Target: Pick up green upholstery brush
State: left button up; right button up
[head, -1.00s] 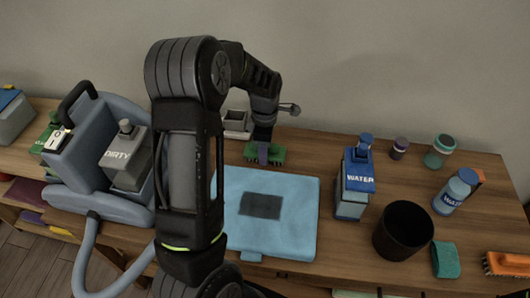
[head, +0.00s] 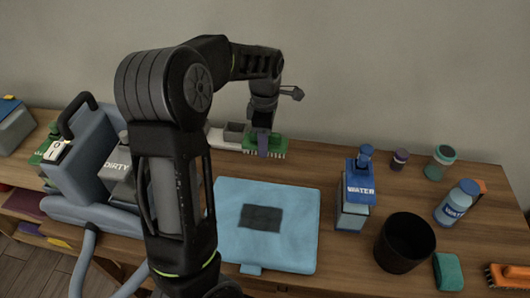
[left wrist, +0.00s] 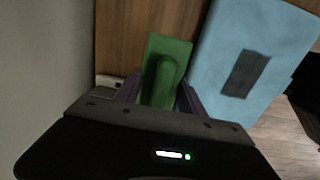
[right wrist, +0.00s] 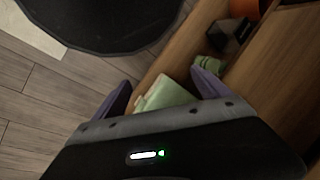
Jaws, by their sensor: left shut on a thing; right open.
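The green upholstery brush (head: 277,146) is at the back of the table, bristles downward, behind the blue mat. My left gripper (head: 263,145) reaches it from above and is shut on it. In the left wrist view the brush (left wrist: 165,72) lies between the purple fingertips (left wrist: 158,94) of that gripper, its raised handle toward the camera. Whether the bristles touch the table is hard to tell. My right gripper (right wrist: 160,88) shows only in its own wrist view. It is open, with a pale green thing (right wrist: 164,95) beyond its fingers.
A light blue mat (head: 290,195) with a dark patch lies in front of the brush. A grey tray (head: 222,138) is just left of it. A cleaning machine (head: 85,165) is at left.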

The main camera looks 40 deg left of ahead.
pick_arm(q)
jog(key=shift+r, duration=0.55)
jog(key=o, duration=0.9)
jog(key=shift+c, duration=0.2)
jog(key=c, duration=0.6)
jog(key=shift+a, duration=0.1)
